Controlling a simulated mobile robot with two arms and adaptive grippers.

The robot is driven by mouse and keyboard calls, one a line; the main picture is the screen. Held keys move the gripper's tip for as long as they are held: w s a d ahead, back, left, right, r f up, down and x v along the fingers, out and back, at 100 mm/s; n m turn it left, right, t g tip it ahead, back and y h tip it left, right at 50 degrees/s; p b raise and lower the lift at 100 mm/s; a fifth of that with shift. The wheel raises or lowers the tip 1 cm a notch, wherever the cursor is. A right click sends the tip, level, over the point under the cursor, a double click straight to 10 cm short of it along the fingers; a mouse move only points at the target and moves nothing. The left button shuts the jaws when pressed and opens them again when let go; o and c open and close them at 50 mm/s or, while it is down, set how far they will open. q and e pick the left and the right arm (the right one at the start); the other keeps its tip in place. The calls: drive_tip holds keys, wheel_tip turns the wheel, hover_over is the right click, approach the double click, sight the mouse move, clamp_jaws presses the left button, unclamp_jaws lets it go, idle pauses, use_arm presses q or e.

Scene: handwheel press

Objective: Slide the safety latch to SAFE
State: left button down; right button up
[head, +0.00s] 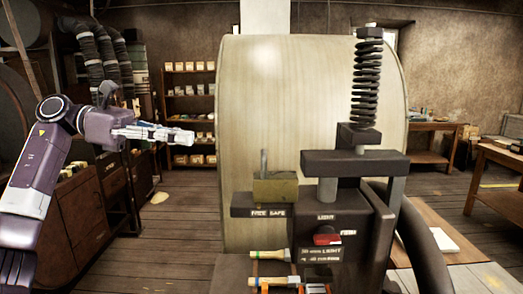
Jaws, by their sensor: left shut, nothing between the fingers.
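The safety latch (280,190) is an olive-yellow block with a thin grey upright pin (263,162) near its left end. It sits on a dark ledge (240,211) on the left side of the press (352,215). The ledge's front reads FREE on the left and SAFE on the right. The pin stands roughly above the word FREE, and the block spans above both words. My left gripper (188,137) is shut and empty, in the air left of the latch and higher in the picture, pointing right. It touches nothing. My right gripper is not in view.
A coil spring (367,85) rises over the press. A red button (327,236) is on its front. Tools with pale handles (268,254) lie below the ledge. A large pale drum (262,100) stands behind. The space between my left gripper and the latch looks clear.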

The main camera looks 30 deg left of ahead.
use_arm(q)
drive_tip(key=shift+s+a, duration=0.2)
drive_tip(key=shift+s, duration=0.05)
drive_tip(key=p, duration=0.4)
approach(262, 151)
drive_tip(key=x, duration=0.5)
drive_tip(key=shift+s+d+r, duration=0.1)
drive_tip(key=shift+s+d, duration=0.05)
drive_tip(key=shift+d, duration=0.15)
drive_tip(key=shift+w+d+f+p, duration=0.35)
drive_tip(key=shift+w+d+p, duration=0.05)
drive_tip(key=shift+d, duration=0.2)
